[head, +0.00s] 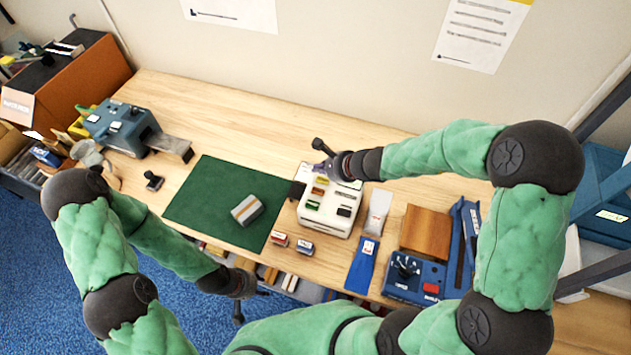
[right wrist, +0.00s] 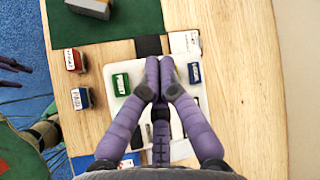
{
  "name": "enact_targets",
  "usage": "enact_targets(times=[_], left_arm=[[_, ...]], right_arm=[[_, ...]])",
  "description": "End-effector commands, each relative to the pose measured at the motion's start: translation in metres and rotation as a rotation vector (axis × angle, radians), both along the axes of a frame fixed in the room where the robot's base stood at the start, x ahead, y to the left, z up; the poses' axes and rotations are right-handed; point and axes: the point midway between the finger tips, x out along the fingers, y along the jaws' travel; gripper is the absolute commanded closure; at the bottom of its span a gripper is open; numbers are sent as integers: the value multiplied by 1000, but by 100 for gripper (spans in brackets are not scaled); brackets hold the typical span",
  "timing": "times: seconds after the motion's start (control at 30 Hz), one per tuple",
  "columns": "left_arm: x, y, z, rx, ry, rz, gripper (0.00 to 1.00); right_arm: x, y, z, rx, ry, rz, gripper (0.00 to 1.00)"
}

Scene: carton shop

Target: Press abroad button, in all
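A white box (head: 328,212) with several coloured buttons stands on the table right of the green mat; it also shows in the right wrist view (right wrist: 112,108). A green button (head: 313,205) is at its front left and a black one (head: 344,211) at its front right. An amber one (head: 320,191) is behind the green. The button labels are too small to read. My right gripper (head: 322,171) is over the back of the box, its purple fingers (right wrist: 160,66) drawn together and empty, hiding part of its top. Contact cannot be told. My left gripper (head: 239,310) hangs at the front table edge.
A grey block (head: 247,210) lies on the green mat (head: 205,190). A red-labelled (head: 279,239) and a blue-labelled small block (head: 304,247) stand before the box. A blue device (head: 415,280) is at right, and a blue-grey machine (head: 122,125) at back left.

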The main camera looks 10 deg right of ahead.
Motion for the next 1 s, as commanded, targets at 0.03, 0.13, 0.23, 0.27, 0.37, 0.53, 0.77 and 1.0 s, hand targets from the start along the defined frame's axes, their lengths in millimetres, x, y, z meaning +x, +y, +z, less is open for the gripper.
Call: enact_targets(times=[0.03,0.13,0.23,0.27,0.37,0.53,0.77,1.0], left_arm=[[0,0,0,0,1,0,60],[0,0,0,0,1,0,60],[-1,0,0,0,1,0,60],[-1,0,0,0,1,0,60],[0,0,-1,0,1,0,60],[0,0,-8,0,0,0,60],[0,0,-28,0,0,0,60],[0,0,-51,0,0,0,60]], right_arm=[[0,0,0,0,0,0,100],[0,0,0,0,0,0,100],[0,0,0,-1,0,1,100],[0,0,0,-1,0,1,100],[0,0,-2,-1,0,1,100],[0,0,-11,-1,1,2,100],[-1,0,-35,-1,2,2,100],[0,0,-66,-1,2,1,100]])
